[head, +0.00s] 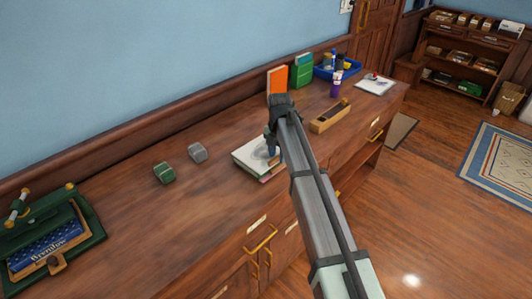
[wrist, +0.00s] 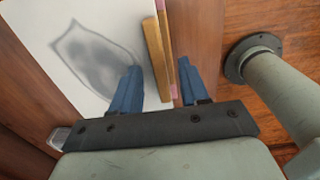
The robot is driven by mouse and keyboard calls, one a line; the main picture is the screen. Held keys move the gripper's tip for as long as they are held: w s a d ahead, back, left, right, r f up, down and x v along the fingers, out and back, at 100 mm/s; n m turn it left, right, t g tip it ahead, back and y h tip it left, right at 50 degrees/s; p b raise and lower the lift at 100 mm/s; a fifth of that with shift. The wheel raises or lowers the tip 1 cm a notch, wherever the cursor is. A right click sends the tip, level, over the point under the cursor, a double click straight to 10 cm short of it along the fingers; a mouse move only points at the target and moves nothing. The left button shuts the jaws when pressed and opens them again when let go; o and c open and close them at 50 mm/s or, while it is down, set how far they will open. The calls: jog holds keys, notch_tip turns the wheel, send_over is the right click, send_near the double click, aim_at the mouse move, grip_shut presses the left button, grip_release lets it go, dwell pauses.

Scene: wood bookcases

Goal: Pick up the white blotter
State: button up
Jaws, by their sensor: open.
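A flat white pad with a grey shield-shaped mark, which looks like the white blotter (head: 246,151), lies on the wooden cabinet top. It fills the upper left of the wrist view (wrist: 40,35). A tan bar and a pink-marked strip run along its right edge there. My gripper (head: 271,146) points down over the pad's right part. In the wrist view my gripper (wrist: 160,70) is open, with one blue finger over the white face and the other beyond the pink-marked edge. The tan and pink edge lies between the fingers. I cannot tell whether the fingers touch it.
Green (head: 164,172) and grey (head: 197,152) small blocks stand left of the pad. A wooden box (head: 330,117), orange book (head: 276,79), green book (head: 301,70) and blue tray (head: 325,70) stand to the right and behind. A green stand (head: 85,222) is far left. The front cabinet top is clear.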

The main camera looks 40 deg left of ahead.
grip_shut()
dwell(0.3)
jog(key=shift+r, duration=0.15)
